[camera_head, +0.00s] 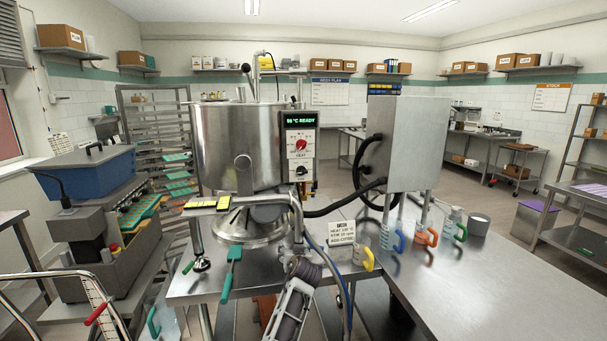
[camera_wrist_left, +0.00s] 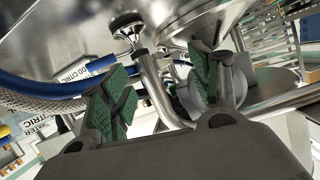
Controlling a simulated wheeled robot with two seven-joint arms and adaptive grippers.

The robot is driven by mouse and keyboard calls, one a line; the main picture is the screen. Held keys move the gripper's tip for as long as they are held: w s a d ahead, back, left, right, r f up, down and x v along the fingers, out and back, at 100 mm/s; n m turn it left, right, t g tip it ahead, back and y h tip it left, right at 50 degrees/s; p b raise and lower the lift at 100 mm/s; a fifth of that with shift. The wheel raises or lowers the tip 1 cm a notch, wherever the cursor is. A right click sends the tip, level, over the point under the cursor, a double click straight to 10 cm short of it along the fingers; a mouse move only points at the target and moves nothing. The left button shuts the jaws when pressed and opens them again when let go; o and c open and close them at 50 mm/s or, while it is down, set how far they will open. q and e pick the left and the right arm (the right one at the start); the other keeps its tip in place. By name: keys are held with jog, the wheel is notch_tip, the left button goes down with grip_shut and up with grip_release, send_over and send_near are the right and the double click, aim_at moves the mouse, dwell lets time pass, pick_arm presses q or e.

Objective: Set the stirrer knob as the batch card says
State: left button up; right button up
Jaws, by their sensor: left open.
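The steel kettle (camera_head: 225,145) has a control panel with a lit display (camera_head: 300,121) reading READY. Below it are a red heat knob (camera_head: 301,146) and a black stirrer knob (camera_head: 301,171); its pointer setting is too small to tell. The batch card (camera_head: 342,233) stands on the bench with heat, stir and citric lines; its numbers are not clear. My left gripper (camera_head: 293,264) is low in front of the bent steel pipe, below the knobs. In the left wrist view its green-padded fingers (camera_wrist_left: 165,98) are apart and empty. My right gripper is out of view.
The bent pipe (camera_head: 297,215) and a blue hose (camera_head: 338,275) are close to my left gripper. A grey cabinet (camera_head: 415,130) stands right of the panel. Several jugs with coloured handles line the bench (camera_head: 440,285), whose front right is clear.

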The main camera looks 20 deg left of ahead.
pick_arm(q)
jog(key=w+d+r+n+t+y, duration=0.1)
jog(key=w+r, duration=0.3)
jog(key=r, duration=0.7)
jog(key=w+d+r+n+t+y, duration=0.1)
jog(key=w+r, duration=0.4)
jog(key=r, duration=0.7)
jog(key=shift+d+r+t, duration=0.15)
jog(key=shift+d+t, duration=0.4)
jog(key=shift+t, duration=0.05)
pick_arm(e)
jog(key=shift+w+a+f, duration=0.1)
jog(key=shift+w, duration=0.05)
